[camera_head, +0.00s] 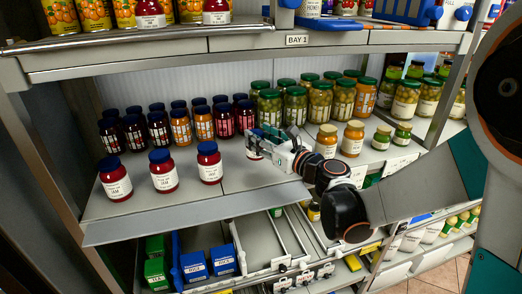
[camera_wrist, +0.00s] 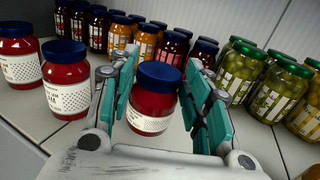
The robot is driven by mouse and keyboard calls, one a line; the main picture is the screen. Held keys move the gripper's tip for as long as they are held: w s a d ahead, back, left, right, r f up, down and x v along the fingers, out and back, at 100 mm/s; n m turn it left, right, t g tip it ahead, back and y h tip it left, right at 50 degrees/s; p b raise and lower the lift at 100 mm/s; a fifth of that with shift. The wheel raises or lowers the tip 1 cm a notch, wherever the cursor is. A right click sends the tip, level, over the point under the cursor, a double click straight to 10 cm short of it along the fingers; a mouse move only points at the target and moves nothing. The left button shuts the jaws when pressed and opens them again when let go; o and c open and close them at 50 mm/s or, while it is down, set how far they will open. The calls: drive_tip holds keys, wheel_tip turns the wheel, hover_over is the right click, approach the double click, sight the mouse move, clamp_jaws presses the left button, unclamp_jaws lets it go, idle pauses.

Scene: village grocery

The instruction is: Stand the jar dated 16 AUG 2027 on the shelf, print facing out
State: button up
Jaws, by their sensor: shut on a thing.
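My gripper (camera_wrist: 162,78) is shut on a red jar with a blue lid (camera_wrist: 152,107), which sits upright between the teal finger pads. Its white label shows low on the side facing the wrist camera; the date cannot be read. In the head view my gripper (camera_head: 262,141) hides most of this jar (camera_head: 252,154), at the right end of a front row. The jar is at or very near the shelf board (camera_head: 235,184); contact cannot be made out. Three similar jam jars, left (camera_head: 115,181), middle (camera_head: 163,173) and right (camera_head: 209,164), stand left of it, labels facing out.
Dark-lidded jars (camera_head: 181,129) stand in rows behind. Green-lidded jars (camera_head: 295,106) stand behind and to the right, close to my gripper. Orange jars (camera_head: 326,140) stand right of my wrist. An upper shelf (camera_head: 230,42) overhangs; bins (camera_head: 262,240) lie below.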

drive_tip(key=shift+s+f, duration=0.1)
drive_tip(key=shift+f, duration=2.25)
drive_tip(key=shift+f+b, duration=0.1)
drive_tip(key=shift+b, duration=0.25)
drive_tip(key=o, duration=1.3)
